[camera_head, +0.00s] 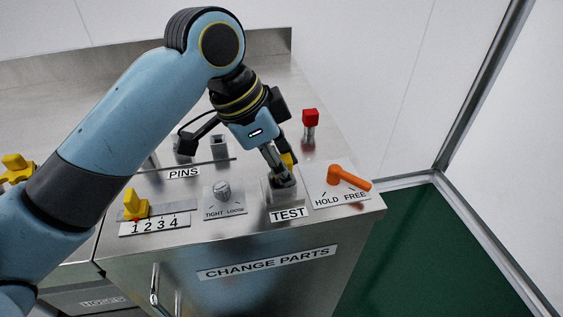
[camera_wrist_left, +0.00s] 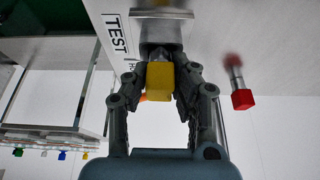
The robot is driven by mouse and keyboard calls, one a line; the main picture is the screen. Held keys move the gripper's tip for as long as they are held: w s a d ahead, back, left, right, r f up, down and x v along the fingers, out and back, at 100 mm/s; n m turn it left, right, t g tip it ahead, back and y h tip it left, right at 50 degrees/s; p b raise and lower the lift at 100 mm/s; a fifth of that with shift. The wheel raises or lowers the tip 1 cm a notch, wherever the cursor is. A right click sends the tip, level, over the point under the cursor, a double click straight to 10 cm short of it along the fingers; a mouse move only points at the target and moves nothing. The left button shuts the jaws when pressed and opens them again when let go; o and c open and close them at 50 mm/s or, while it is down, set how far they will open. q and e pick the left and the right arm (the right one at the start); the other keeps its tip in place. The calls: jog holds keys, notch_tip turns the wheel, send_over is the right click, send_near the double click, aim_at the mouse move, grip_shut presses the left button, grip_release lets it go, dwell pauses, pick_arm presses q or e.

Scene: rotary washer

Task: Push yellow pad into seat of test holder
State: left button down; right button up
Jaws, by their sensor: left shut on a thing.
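The yellow pad (camera_wrist_left: 160,82) is between the fingers of my left gripper (camera_wrist_left: 161,95) in the left wrist view, which is shut on it. A grey metal part of the held piece reaches from the yellow block toward the test holder (camera_wrist_left: 163,30). In the head view my left gripper (camera_head: 278,170) is right over the test holder (camera_head: 284,190), behind the TEST label, and only a bit of the yellow pad (camera_head: 287,159) shows. The fingers hide how deep the piece sits in the holder. My right gripper is not in view.
An orange lever (camera_head: 349,178) marked HOLD FREE is close on the right. A red-topped pin (camera_head: 310,121) stands behind. A round knob (camera_head: 223,190) and a yellow slider (camera_head: 135,204) on a numbered scale are to the left. Grey PINS sockets (camera_head: 219,147) are behind left.

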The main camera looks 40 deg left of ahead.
pick_arm(q)
jog(key=shift+s+f, duration=0.3)
jog(key=shift+f, duration=0.5)
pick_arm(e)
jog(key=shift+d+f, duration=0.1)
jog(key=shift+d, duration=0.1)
pick_arm(q)
jog(key=c, duration=1.4)
grip_release()
jog(key=o, duration=0.5)
jog(key=shift+w+d, duration=0.15)
jog(key=shift+w, duration=0.05)
jog(key=shift+r, duration=0.15)
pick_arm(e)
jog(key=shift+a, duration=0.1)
pick_arm(q)
jog(key=shift+a+r, duration=0.3)
jog(key=shift+r, duration=0.25)
jog(key=shift+v, duration=5.45)
